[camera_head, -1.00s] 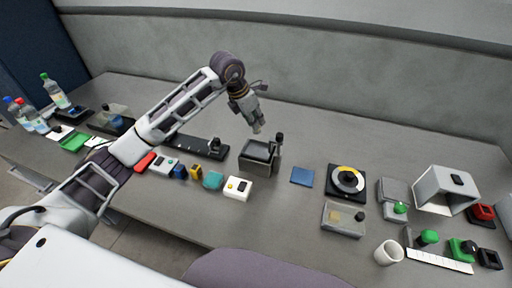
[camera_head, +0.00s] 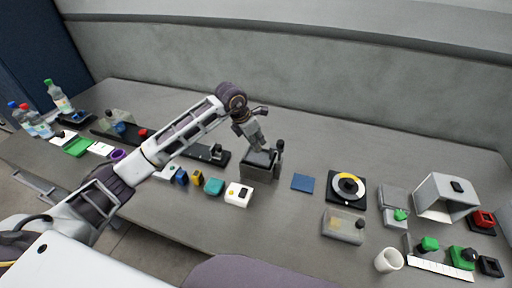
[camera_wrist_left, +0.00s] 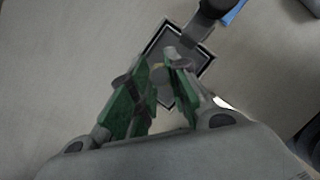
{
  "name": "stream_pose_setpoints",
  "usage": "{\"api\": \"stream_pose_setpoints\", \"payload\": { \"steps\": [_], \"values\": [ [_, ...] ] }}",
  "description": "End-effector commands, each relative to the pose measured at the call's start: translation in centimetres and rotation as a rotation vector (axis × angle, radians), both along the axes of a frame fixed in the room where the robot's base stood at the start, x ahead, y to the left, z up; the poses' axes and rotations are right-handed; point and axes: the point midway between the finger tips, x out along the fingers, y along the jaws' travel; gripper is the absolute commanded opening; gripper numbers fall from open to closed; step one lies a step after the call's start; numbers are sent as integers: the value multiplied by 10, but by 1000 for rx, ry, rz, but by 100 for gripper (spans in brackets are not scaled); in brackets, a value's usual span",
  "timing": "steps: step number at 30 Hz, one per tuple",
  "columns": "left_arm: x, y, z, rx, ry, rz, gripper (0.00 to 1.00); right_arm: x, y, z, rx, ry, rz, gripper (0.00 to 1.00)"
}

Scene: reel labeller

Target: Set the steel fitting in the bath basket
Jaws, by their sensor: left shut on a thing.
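My left gripper (camera_head: 259,146) points down just above the dark box-shaped bath (camera_head: 258,173), which has a black-topped post (camera_head: 280,146) at its right side. In the left wrist view the green-padded fingers (camera_wrist_left: 158,88) are shut on a small grey thing, taken to be the steel fitting (camera_wrist_left: 161,74); it is blurred and mostly hidden by the fingers. The bath's pale-edged rim (camera_wrist_left: 207,69) lies below them in that view. I cannot tell the basket apart from the bath, nor whether the fitting touches it. My right gripper is not in view.
A blue pad (camera_head: 303,183) lies to the right, then a black dial plate (camera_head: 346,203). The table behind the bath is clear.

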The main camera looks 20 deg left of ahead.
Motion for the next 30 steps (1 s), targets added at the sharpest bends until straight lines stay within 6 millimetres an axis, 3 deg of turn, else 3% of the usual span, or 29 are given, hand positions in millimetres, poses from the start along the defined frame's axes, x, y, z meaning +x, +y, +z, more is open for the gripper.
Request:
{"api": "stream_pose_setpoints", "payload": {
  "steps": [13,28,29,30],
  "values": [
    [0,0,-34,-1,1,0,0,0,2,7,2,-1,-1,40],
    [0,0,-40,1,-1,0,0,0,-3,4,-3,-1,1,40],
    [0,0,-41,0,0,0,19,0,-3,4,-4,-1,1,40],
    [0,0,-40,0,0,0,24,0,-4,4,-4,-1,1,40]
  ]
}}
